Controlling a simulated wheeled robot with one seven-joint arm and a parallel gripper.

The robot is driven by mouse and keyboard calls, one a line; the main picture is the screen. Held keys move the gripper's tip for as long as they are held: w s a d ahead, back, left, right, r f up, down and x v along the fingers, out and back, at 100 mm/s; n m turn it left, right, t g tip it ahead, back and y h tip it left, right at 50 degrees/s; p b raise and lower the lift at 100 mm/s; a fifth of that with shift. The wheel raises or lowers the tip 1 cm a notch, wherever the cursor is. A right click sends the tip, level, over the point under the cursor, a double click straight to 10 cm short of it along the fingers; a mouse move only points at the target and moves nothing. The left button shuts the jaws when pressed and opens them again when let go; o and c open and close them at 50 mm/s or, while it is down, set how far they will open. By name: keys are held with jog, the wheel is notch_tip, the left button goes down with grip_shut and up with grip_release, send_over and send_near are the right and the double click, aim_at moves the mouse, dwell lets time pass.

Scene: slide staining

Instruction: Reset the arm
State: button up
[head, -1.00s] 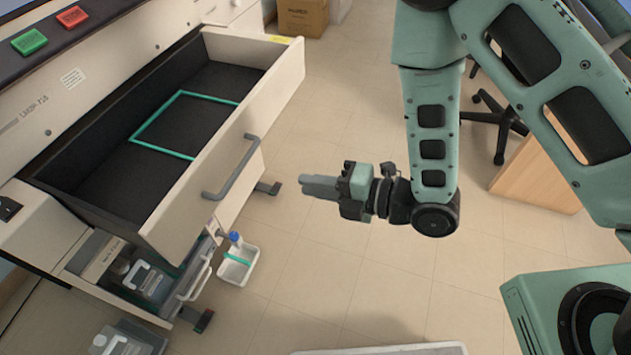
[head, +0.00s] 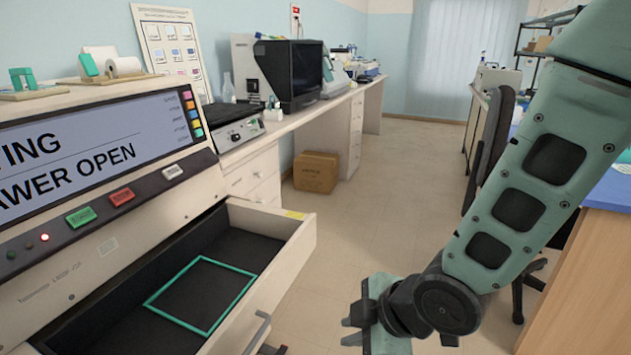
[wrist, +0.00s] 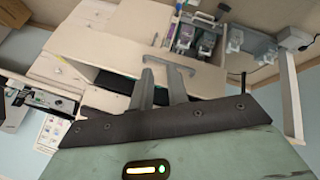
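My gripper (head: 354,326) hangs at the bottom of the head view, right of the open drawer and apart from it. In the wrist view my gripper (wrist: 160,80) shows two grey fingers standing apart with nothing between them. The drawer (head: 280,262) is pulled out of the staining machine. Its dark interior is empty apart from a green square outline (head: 203,295) on its floor. The drawer's handle (wrist: 183,66) shows beyond the fingertips in the wrist view.
The machine's screen (head: 95,150) reads "DRAWER OPEN". A counter with instruments runs to the back, with a cardboard box (head: 316,172) on the floor below. A dark chair (head: 490,150) and a wooden desk (head: 575,285) stand at right. The middle floor is clear.

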jog(key=s+d+r+m+g+h+p, duration=0.2)
jog(key=s+d+r+m, duration=0.2)
jog(key=s+r+m, duration=0.1)
jog(key=s+d+r+m+g+h+p, duration=0.2)
jog(key=s+d+r+m, duration=0.2)
jog(key=s+r, duration=0.4)
jog(key=shift+s+r+m+h, duration=0.35)
jog(key=shift+s+m, duration=0.2)
jog(key=shift+m, duration=0.25)
